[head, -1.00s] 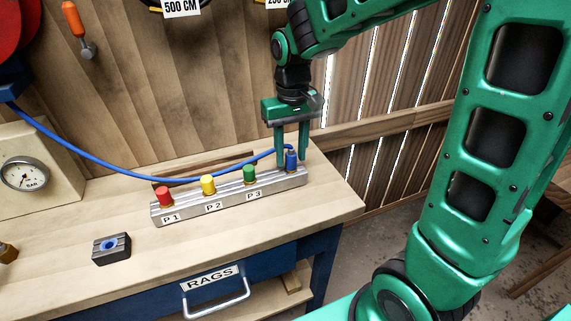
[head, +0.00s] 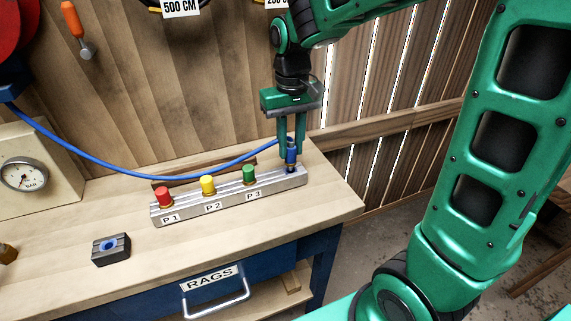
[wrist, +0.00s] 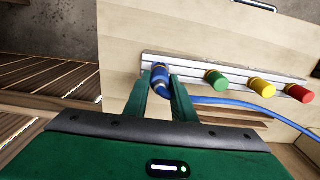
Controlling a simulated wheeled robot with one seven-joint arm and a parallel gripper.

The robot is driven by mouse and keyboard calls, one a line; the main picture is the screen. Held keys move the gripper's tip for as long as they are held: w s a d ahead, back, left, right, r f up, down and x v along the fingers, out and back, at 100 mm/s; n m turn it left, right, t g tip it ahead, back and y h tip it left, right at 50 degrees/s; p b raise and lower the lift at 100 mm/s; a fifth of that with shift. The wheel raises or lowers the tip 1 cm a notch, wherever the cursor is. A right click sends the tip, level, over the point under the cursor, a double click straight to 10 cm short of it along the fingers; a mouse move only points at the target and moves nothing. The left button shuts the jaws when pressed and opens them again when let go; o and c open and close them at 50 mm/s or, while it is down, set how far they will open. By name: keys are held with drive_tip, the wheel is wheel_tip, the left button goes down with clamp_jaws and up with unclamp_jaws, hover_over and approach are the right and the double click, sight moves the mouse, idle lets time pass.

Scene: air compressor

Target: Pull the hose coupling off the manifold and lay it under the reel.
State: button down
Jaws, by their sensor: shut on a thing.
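The blue hose coupling (head: 291,153) is upright over the right end of the grey manifold (head: 232,194), beside the P3 place. My gripper (head: 291,150) is shut on it from above, one finger on each side. A narrow darker stem shows between the coupling and the manifold; I cannot tell whether they still touch. The wrist view shows the coupling (wrist: 161,78) between the green fingertips (wrist: 160,88). The blue hose (head: 110,163) sags from the coupling to the red reel (head: 18,25) at the upper left, which is partly out of frame.
Red (head: 163,196), yellow (head: 208,185) and green (head: 249,174) caps stand on the manifold. A gauge box (head: 35,172) sits below the reel, and a dark block (head: 111,249) lies on the bench (head: 65,230). The bench between them is mostly clear.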

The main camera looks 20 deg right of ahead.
sight(291, 146)
drive_tip(key=shift+r, duration=1.75)
